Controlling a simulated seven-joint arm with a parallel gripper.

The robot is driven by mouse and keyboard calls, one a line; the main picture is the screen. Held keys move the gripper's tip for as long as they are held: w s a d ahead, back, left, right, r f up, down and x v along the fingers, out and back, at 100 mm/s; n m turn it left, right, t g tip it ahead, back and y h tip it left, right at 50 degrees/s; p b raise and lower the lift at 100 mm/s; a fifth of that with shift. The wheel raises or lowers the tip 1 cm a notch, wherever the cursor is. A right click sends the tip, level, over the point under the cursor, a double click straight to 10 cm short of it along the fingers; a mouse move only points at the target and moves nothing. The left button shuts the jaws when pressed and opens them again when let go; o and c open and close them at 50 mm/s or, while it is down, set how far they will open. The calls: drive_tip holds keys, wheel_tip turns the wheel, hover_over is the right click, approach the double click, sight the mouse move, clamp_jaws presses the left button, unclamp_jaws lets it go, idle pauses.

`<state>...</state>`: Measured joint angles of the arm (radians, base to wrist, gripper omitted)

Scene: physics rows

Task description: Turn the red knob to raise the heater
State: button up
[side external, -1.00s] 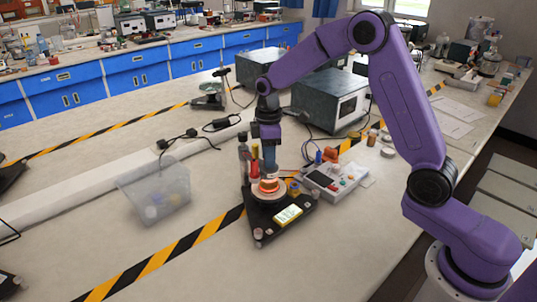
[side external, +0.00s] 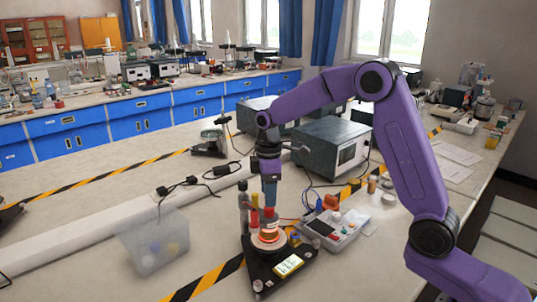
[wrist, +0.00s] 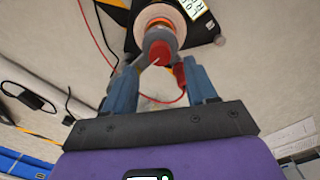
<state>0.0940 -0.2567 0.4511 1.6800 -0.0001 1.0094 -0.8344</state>
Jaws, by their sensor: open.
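The red knob (wrist: 160,52), with a pale line beside it, lies between and just beyond my gripper's fingertips in the wrist view. My gripper (wrist: 160,78) is open, a blue finger on either side, and holds nothing. In the side view my gripper (side external: 270,203) points down just above the red knob (side external: 270,214). The heater (side external: 268,237) glows orange on a pale round plate under the knob. It also shows as an orange ring in the wrist view (wrist: 160,23). I cannot tell whether a finger touches the knob.
A red cylinder with a yellow top (side external: 255,215) stands close to my gripper. A control box (side external: 335,229) with cables is to the right, a clear bin (side external: 155,240) to the left. Large instruments stand behind.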

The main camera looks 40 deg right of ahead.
sight(269, 209)
wheel_tip(269, 209, up, 13)
drive_tip(key=shift+r, duration=0.15)
drive_tip(key=shift+s, duration=0.1)
idle(0.5)
drive_tip(key=s+a+f, duration=0.2)
drive_tip(key=s+a, duration=0.1)
drive_tip(key=s, duration=0.5)
drive_tip(key=s+a+f, duration=0.2)
drive_tip(key=s+a, duration=0.1)
drive_tip(key=s, duration=0.5)
drive_tip(key=s+d+f, duration=0.3)
drive_tip(key=s, duration=0.6)
drive_tip(key=s+d+f+n, duration=0.1)
drive_tip(key=s+f, duration=0.3)
drive_tip(key=s, duration=0.6)
drive_tip(key=shift+s+d+f, duration=0.2)
drive_tip(key=shift+s+d, duration=0.1)
drive_tip(key=shift+d, duration=0.6)
